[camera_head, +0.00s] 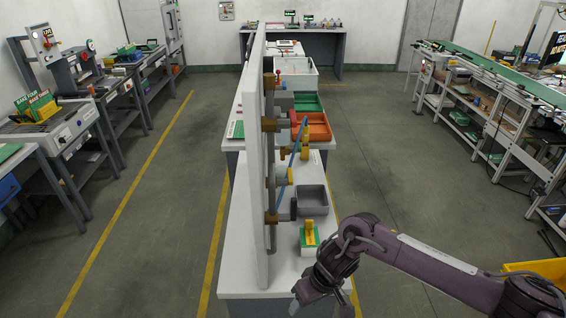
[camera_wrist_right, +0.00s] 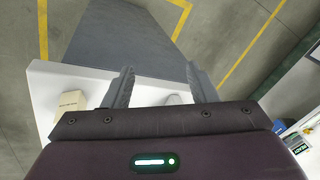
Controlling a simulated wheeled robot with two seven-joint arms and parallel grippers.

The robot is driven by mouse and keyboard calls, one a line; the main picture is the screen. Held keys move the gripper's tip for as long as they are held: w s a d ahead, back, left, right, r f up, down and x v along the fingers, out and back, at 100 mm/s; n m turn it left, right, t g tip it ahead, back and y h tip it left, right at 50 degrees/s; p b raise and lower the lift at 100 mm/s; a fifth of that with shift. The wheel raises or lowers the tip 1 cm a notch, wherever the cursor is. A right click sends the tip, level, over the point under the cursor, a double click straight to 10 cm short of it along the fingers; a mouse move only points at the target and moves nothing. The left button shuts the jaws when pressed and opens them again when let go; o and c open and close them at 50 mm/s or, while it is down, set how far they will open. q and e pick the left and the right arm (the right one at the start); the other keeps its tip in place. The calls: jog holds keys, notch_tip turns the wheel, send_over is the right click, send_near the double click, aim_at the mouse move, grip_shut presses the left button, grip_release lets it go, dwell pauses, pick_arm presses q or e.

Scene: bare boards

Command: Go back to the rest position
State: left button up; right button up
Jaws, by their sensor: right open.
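My right arm comes in from the right in the head view, and its gripper (camera_head: 325,296) hangs at the near end of the white bench (camera_head: 245,278). In the right wrist view the two fingers of this gripper (camera_wrist_right: 163,84) stand wide apart with nothing between them. The white bench corner (camera_wrist_right: 62,88) lies beyond them, with the grey floor past its edge. My left gripper is in neither view.
An upright white panel (camera_head: 253,150) with brass pipes runs along the bench. Near my right arm are a green-and-white block with a yellow part (camera_head: 309,236) and a grey bin (camera_head: 312,201). An orange bin (camera_head: 313,126) stands farther back. Floor on both sides is clear.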

jog(key=w+a+f+t+y+b, duration=0.1)
jog(key=a+f+t+y+b, duration=0.25)
jog(key=f, duration=0.85)
jog(key=s+d+f+m+b, duration=0.1)
jog(key=s+d+f, duration=0.1)
jog(key=f, duration=0.6)
jog(key=s+d+f+m+b, duration=0.1)
jog(key=s+d+f+m, duration=0.1)
jog(key=f, duration=0.6)
jog(key=s+d+f+h+b, duration=0.1)
jog(key=s+d+f+h, duration=0.1)
jog(key=s+d+f, duration=0.5)
jog(key=s+d+f+h+b, duration=0.1)
jog(key=s+d+f+h, duration=0.25)
jog(key=s+f, duration=0.6)
jog(key=s+d+f+g, duration=0.1)
jog(key=s+d+f, duration=0.1)
jog(key=s, duration=0.7)
jog(key=s+d+f+g+h, duration=0.1)
jog(key=s+d, duration=0.3)
jog(key=s, duration=0.5)
jog(key=shift+s+d+f+m+b, duration=0.2)
jog(key=shift+f+m+b, duration=0.1)
jog(key=shift+f+b, duration=0.1)
